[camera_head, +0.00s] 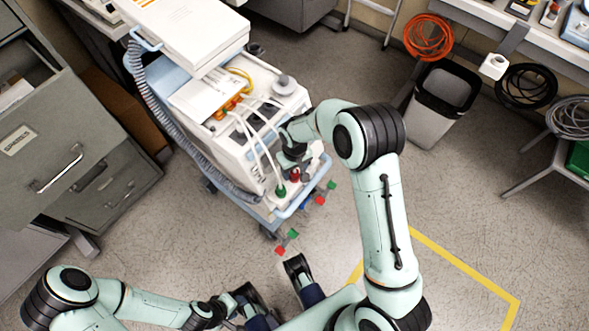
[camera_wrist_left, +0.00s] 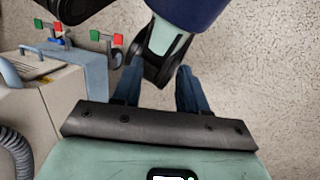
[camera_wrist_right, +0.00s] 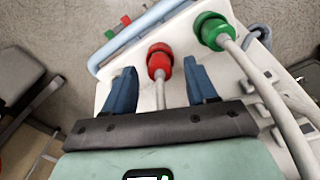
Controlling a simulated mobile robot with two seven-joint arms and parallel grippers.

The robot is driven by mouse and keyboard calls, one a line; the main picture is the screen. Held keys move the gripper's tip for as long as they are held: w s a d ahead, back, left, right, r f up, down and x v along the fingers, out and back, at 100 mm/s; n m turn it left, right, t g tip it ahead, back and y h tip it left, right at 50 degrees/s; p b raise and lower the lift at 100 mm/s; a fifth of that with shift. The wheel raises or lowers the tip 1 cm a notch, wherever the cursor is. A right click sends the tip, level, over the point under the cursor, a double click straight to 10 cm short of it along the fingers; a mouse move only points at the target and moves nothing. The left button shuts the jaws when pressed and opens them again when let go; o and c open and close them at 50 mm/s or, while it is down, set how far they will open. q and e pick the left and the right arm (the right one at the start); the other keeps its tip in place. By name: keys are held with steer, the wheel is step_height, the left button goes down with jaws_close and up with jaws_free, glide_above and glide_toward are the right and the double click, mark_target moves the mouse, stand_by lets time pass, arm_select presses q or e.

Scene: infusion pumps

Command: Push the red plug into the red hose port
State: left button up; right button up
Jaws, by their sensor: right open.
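The red plug (camera_wrist_right: 159,66) stands on the white ledge of the pump cart, with a pale hose running from it towards me. It also shows in the head view (camera_head: 295,175). A red ring at its far end meets the ledge; I cannot tell whether this is the red hose port or how deep the plug sits. My right gripper (camera_wrist_right: 160,88) is open, its blue fingers apart on either side of the plug and hose, with gaps visible. My left gripper (camera_wrist_left: 157,86) is open and empty, low over the floor away from the cart.
A green plug (camera_wrist_right: 213,32) with its own hose stands beside the red one. The cart (camera_head: 245,130) has a blue rail and red and green pedals (camera_head: 286,242) low down. Drawers (camera_head: 60,150) stand left and a grey bin (camera_head: 440,105) right.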

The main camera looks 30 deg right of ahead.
arm_select(q)
steer(key=shift+s+r+p, duration=0.3)
steer(key=shift+r+p, duration=0.2)
steer(key=shift+s+r+p, duration=0.25)
steer(key=shift+r+p, duration=0.25)
arm_select(e)
step_height(320, 180, up, 12)
steer(key=shift+r, duration=0.2)
arm_select(q)
steer(key=shift+g, duration=0.3)
